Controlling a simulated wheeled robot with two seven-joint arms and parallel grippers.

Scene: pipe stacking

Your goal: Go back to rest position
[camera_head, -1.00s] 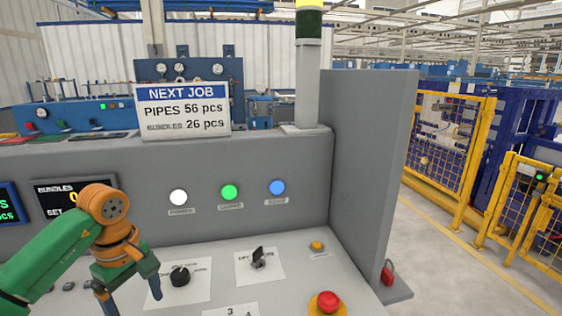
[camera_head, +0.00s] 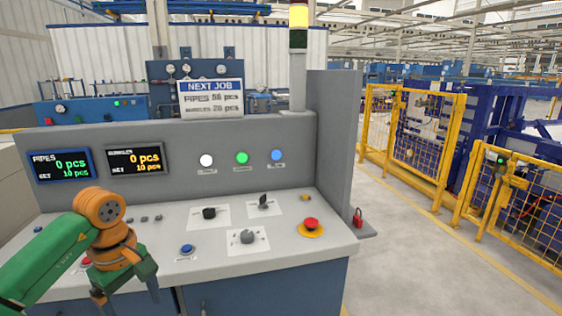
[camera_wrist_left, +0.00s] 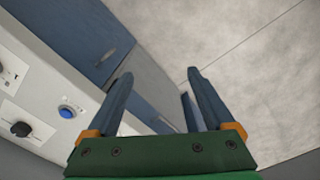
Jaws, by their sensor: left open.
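My left gripper (camera_head: 128,291) is in front of the lower left part of the control console (camera_head: 270,245) in the head view, with its green and orange arm coming in from the left. It is open and empty. In the left wrist view its two dark fingers (camera_wrist_left: 160,95) are apart, with the console's blue front and grey floor behind them. My right gripper is in neither view.
The console carries a blue button (camera_head: 186,249), a red emergency stop (camera_head: 311,224), black knobs and two displays reading 0 pcs. A "NEXT JOB" sign (camera_head: 211,98) stands on top. Yellow fencing (camera_head: 425,135) and open floor (camera_head: 400,260) lie to the right.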

